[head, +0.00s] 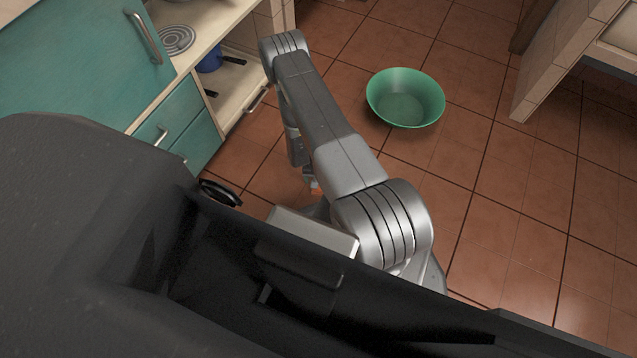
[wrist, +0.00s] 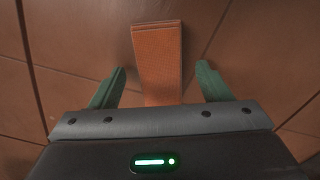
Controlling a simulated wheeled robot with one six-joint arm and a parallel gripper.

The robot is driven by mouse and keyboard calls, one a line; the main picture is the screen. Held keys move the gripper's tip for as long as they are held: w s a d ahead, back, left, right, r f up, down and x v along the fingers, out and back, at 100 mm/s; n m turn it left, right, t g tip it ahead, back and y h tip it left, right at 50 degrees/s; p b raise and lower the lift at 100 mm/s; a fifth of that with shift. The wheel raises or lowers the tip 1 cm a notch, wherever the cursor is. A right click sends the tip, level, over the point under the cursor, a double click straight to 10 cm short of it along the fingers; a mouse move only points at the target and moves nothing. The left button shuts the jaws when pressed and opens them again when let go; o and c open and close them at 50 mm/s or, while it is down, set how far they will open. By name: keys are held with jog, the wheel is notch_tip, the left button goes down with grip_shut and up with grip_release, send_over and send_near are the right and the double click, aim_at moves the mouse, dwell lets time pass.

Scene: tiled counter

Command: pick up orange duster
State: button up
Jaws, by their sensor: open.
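The orange duster (wrist: 158,50) shows in the wrist view as a flat, orange-brown strip. It runs from the upper middle down to the gripper body, which hides its near end. My gripper (wrist: 161,72) is open, with one green finger on each side of the duster and a visible gap on both sides. Whether the duster lies on the floor or stands up from it I cannot tell.
A green basin (head: 405,98) stands on the tiled floor right of my arm. Teal cabinets (head: 85,60) with an open shelf holding a blue pot (head: 210,60) are at the left. A tiled wall edge (head: 550,70) is at the upper right. The floor at right is clear.

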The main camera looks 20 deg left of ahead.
jog(key=shift+c, duration=0.4)
jog(key=c, duration=1)
jog(key=shift+r, duration=0.15)
notch_tip(320, 180, up, 10)
jog(key=p, duration=0.3)
jog(key=shift+p, duration=0.3)
